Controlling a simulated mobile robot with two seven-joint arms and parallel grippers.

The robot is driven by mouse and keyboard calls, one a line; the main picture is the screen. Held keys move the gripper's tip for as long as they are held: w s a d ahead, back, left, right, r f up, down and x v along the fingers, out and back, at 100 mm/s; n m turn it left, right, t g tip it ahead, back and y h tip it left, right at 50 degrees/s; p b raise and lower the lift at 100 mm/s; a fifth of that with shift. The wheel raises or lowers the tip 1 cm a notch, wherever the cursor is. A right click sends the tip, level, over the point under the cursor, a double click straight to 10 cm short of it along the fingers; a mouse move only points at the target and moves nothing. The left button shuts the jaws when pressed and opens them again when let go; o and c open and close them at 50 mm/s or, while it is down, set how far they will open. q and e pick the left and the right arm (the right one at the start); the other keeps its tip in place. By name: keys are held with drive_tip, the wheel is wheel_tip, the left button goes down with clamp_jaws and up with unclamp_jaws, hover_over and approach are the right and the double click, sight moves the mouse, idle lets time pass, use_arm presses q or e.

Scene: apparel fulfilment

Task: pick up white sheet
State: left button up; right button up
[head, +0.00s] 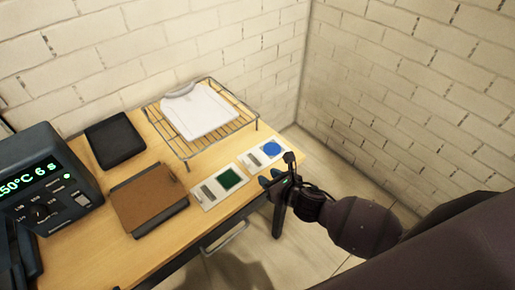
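Two white sheets lie flat on the wooden table. One sheet (207,204) carries a green square and a small grey patch. The other sheet (251,161), near the right corner, carries a blue circle and a small grey patch. My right gripper (270,178) is at the table's right front edge, just below the blue-circle sheet and right of the green-square sheet. Its dark bluish fingertips look apart, with nothing between them. Whether it touches the table is unclear.
A folded white garment (199,112) lies on a wire rack (186,151) at the back. A black folded item (115,140) and a brown board (150,198) lie left of the sheets. A dark machine with a display (45,180) stands far left. The table's front (165,262) is clear.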

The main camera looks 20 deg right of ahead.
sight(246, 161)
drive_tip(key=shift+n, duration=0.3)
drive_tip(key=x, duration=0.6)
drive_tip(key=shift+r, duration=0.2)
drive_tip(key=shift+r+x, duration=0.2)
drive_tip(key=shift+x, duration=1.15)
drive_tip(key=shift+r+x, duration=0.15)
drive_tip(key=shift+x, duration=1.15)
drive_tip(key=shift+w+a, duration=0.15)
clamp_jaws()
